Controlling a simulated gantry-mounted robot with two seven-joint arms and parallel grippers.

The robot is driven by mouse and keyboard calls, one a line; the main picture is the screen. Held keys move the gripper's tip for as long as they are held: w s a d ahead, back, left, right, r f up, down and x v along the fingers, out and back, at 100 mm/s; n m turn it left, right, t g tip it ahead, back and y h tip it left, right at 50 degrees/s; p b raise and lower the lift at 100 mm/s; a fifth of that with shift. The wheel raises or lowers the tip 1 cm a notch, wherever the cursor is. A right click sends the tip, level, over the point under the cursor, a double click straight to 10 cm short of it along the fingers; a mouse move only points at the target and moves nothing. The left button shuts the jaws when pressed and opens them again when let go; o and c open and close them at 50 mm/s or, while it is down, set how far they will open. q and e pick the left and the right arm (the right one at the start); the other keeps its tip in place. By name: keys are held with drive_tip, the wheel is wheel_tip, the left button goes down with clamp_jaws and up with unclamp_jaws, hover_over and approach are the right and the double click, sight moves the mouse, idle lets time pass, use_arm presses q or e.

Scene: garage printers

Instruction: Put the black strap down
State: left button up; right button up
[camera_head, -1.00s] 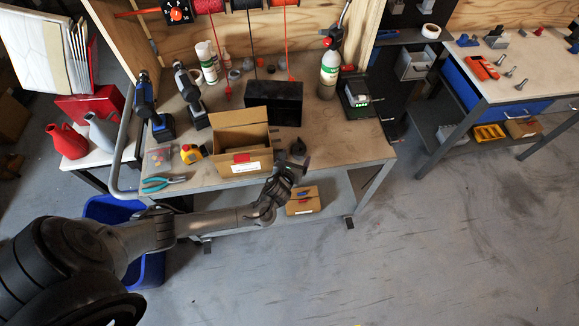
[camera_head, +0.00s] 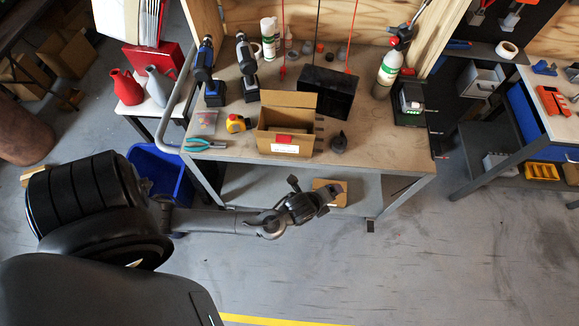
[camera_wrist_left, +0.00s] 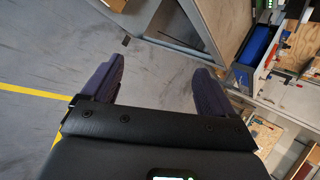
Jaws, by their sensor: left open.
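My left gripper (camera_head: 315,188) is in front of the workbench (camera_head: 400,178), near its lower shelf in the head view. In the left wrist view the left gripper (camera_wrist_left: 161,72) has its two dark fingers wide apart, with only grey floor showing between them. It holds nothing. I cannot make out a black strap in either view. My right gripper is not in view.
On the bench stand an open cardboard box (camera_head: 285,147), a black box (camera_head: 324,92), two drills (camera_head: 247,68), a yellow tape measure (camera_head: 236,123) and pliers (camera_head: 203,145). A blue bin (camera_head: 165,170) stands below left. The floor in front is clear.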

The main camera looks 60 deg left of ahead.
use_arm(q)
drive_tip(key=s+r+n+g+h, duration=0.1)
drive_tip(key=s+r+n+g, duration=0.1)
drive_tip(key=s+r+n, duration=0.3)
drive_tip(key=s+d+r+n+g+h, duration=0.1)
drive_tip(key=s+r+n+g, duration=0.1)
drive_tip(key=s+r+n, duration=0.3)
drive_tip(key=s+n, duration=0.4)
drive_tip(key=n, duration=0.3)
drive_tip(key=shift+s, duration=0.3)
drive_tip(key=shift+r, duration=0.2)
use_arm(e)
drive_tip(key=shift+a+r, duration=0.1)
use_arm(q)
wheel_tip(320, 180, up, 19)
drive_tip(key=p, duration=1.8)
drive_tip(key=shift+f+p, duration=0.15)
drive_tip(key=shift+p, duration=0.25)
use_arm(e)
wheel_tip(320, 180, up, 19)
use_arm(q)
drive_tip(key=shift+d+f, duration=0.1)
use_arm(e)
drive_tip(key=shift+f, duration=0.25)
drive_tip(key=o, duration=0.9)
